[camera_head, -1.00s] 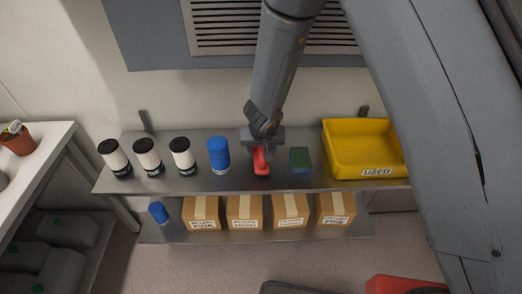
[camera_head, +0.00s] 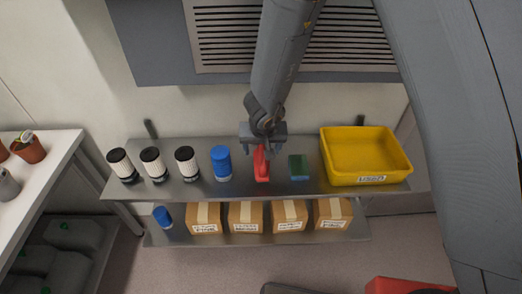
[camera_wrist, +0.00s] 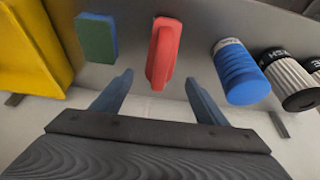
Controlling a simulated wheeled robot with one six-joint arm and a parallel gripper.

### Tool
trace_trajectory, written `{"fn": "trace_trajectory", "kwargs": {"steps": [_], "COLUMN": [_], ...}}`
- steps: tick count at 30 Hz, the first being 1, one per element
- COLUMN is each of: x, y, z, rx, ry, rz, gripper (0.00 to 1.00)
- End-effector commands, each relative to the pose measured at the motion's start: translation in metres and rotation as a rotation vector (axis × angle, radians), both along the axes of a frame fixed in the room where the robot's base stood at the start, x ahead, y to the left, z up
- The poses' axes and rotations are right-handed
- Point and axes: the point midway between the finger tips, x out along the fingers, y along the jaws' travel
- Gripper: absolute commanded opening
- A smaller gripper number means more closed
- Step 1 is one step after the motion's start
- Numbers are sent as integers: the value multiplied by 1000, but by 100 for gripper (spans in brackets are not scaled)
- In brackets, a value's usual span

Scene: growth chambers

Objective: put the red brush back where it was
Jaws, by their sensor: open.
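The red brush (camera_head: 261,164) rests on the upper metal shelf, between a blue ribbed container (camera_head: 221,163) and a green and blue sponge (camera_head: 299,168). My gripper (camera_head: 262,150) is open at the back part of the brush in the head view. In the wrist view the brush (camera_wrist: 163,52) lies beyond and between the open fingertips of my gripper (camera_wrist: 158,84), with nothing held between them. The brush's underside is hidden.
A yellow bin (camera_head: 366,158) stands at the shelf's right end. Several black and white filters (camera_head: 153,164) stand at the left. Cardboard boxes (camera_head: 246,215) and a blue cylinder (camera_head: 162,216) sit on the lower shelf (camera_head: 270,239). A white bench (camera_head: 38,165) is at far left.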

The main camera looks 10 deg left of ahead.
Motion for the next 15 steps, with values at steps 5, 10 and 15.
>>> {"fn": "trace_trajectory", "kwargs": {"steps": [5, 10, 15], "x": [-9, -11, -11], "y": [-2, -3, -3], "z": [21, 27, 28], "rx": [0, 0, 1], "ry": [0, 0, 0], "rz": [0, -1, -2], "gripper": [67, 67, 67]}}
